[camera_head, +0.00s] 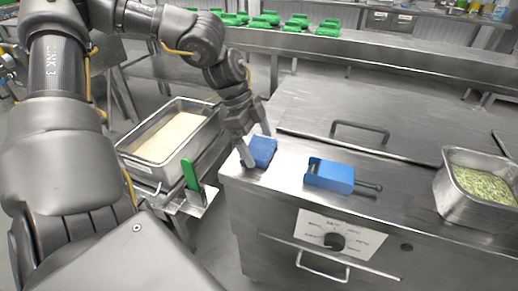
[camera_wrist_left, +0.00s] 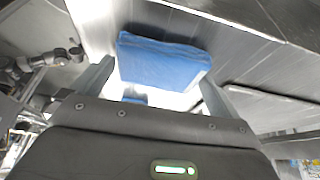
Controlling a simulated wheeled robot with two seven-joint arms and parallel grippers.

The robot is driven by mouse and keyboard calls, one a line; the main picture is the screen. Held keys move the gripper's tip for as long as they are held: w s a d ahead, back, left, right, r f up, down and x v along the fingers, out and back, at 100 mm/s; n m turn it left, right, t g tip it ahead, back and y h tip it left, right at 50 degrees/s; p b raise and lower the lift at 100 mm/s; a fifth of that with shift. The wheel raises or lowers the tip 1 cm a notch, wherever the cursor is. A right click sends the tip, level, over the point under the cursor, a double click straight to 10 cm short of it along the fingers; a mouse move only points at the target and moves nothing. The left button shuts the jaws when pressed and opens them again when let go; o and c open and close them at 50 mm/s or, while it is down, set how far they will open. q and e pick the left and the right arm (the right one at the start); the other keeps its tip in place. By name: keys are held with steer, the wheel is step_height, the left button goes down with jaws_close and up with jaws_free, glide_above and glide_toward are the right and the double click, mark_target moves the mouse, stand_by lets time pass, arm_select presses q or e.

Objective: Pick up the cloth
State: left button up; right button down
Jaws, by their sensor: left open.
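The cloth (camera_head: 263,151) is a folded blue piece lying on the steel counter near its left corner. In the left wrist view the cloth (camera_wrist_left: 160,61) lies between and just beyond the fingertips. My left gripper (camera_head: 257,146) points down at the cloth with its jaws open, one finger on each side. In the left wrist view my left gripper (camera_wrist_left: 156,72) shows both fingers apart, with no clear grip on the cloth. Whether a finger touches the cloth cannot be told. My right gripper is not in view.
A pan of green herbs (camera_head: 463,203) stands at right. Green items (camera_head: 327,28) sit on the back counter.

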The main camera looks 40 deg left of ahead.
mark_target(264, 147)
arm_select(q)
steer(key=c, duration=0.7)
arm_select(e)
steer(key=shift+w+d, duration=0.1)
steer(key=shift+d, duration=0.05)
arm_select(q)
steer(key=shift+r, duration=0.15)
steer(key=shift+r, duration=0.2)
step_height(264, 147, up, 2)
steer(key=shift+w+r, duration=0.1)
steer(key=shift+r, duration=0.15)
steer(key=s+a+r, duration=0.9)
steer(key=a, duration=0.1)
steer(key=shift+s+r, duration=0.4)
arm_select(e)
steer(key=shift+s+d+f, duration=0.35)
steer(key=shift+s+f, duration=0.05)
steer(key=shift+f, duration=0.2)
